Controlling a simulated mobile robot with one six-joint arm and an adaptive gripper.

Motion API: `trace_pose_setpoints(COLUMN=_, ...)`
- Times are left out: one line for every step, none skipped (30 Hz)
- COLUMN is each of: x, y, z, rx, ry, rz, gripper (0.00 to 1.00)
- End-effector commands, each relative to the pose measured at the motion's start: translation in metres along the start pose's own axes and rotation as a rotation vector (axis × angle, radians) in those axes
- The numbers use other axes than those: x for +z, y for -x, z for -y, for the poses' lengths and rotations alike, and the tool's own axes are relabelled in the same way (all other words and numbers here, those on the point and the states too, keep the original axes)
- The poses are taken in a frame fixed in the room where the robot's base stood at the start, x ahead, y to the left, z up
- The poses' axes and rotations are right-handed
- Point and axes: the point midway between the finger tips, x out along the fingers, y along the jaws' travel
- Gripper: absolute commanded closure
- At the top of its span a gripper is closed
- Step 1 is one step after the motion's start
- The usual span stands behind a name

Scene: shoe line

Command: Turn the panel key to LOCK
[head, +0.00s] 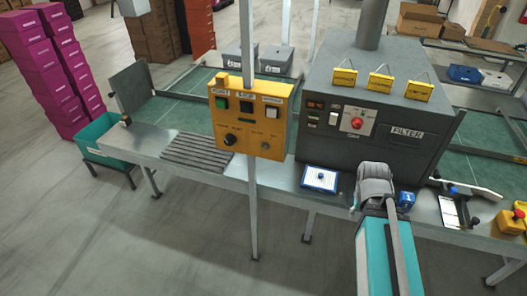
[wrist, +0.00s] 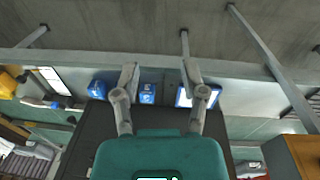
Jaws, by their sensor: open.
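The yellow control panel (head: 251,118) is mounted on a grey post. It has buttons in its upper row, a black round knob (head: 229,140) at lower left and a small dark fitting (head: 265,146) at lower right. The panel key and its labels are too small to tell clearly. My gripper (head: 374,181) is over the bench to the right of the panel, apart from it. In the wrist view, my gripper (wrist: 160,78) has its two fingers spread with nothing held. An orange surface (wrist: 303,155) at the lower right there seems to be the panel.
The dark filter machine (head: 370,110) stands behind my gripper. A blue-and-white tray (head: 320,179) and a small blue block (head: 406,201) lie on the bench near it. The panel's post (head: 253,210) reaches the floor. Floor in front of the bench (head: 150,240) is clear.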

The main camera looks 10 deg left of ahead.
Motion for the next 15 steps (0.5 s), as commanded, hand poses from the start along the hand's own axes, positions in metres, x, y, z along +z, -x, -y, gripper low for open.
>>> trace_pose_setpoints(x=-0.004, y=-0.007, z=0.005, rx=0.028, ry=0.008, rz=-0.017, gripper=0.26)
trace_pose_setpoints(x=-0.007, y=-0.009, z=0.006, rx=0.047, ry=0.011, rz=-0.027, gripper=0.2)
trace_pose_setpoints(x=-0.011, y=-0.012, z=0.01, rx=0.075, ry=0.018, rz=-0.044, gripper=0.2)
trace_pose_setpoints(x=-0.014, y=-0.014, z=0.012, rx=0.098, ry=0.022, rz=-0.059, gripper=0.2)
trace_pose_setpoints(x=-0.017, y=-0.016, z=0.014, rx=0.122, ry=0.027, rz=-0.074, gripper=0.2)
trace_pose_setpoints(x=-0.022, y=-0.019, z=0.018, rx=0.154, ry=0.036, rz=-0.098, gripper=0.2)
trace_pose_setpoints(x=-0.025, y=-0.02, z=0.021, rx=0.179, ry=0.041, rz=-0.116, gripper=0.2)
trace_pose_setpoints(x=-0.029, y=-0.022, z=0.025, rx=0.204, ry=0.049, rz=-0.135, gripper=0.2)
trace_pose_setpoints(x=-0.034, y=-0.023, z=0.029, rx=0.237, ry=0.058, rz=-0.164, gripper=0.2)
trace_pose_setpoints(x=-0.037, y=-0.024, z=0.033, rx=0.261, ry=0.065, rz=-0.184, gripper=0.2)
trace_pose_setpoints(x=-0.041, y=-0.025, z=0.037, rx=0.284, ry=0.073, rz=-0.207, gripper=0.2)
trace_pose_setpoints(x=-0.046, y=-0.026, z=0.042, rx=0.314, ry=0.083, rz=-0.236, gripper=0.2)
trace_pose_setpoints(x=-0.05, y=-0.026, z=0.047, rx=0.336, ry=0.092, rz=-0.26, gripper=0.2)
trace_pose_setpoints(x=-0.053, y=-0.026, z=0.051, rx=0.358, ry=0.101, rz=-0.283, gripper=0.2)
trace_pose_setpoints(x=-0.058, y=-0.026, z=0.058, rx=0.385, ry=0.113, rz=-0.315, gripper=0.2)
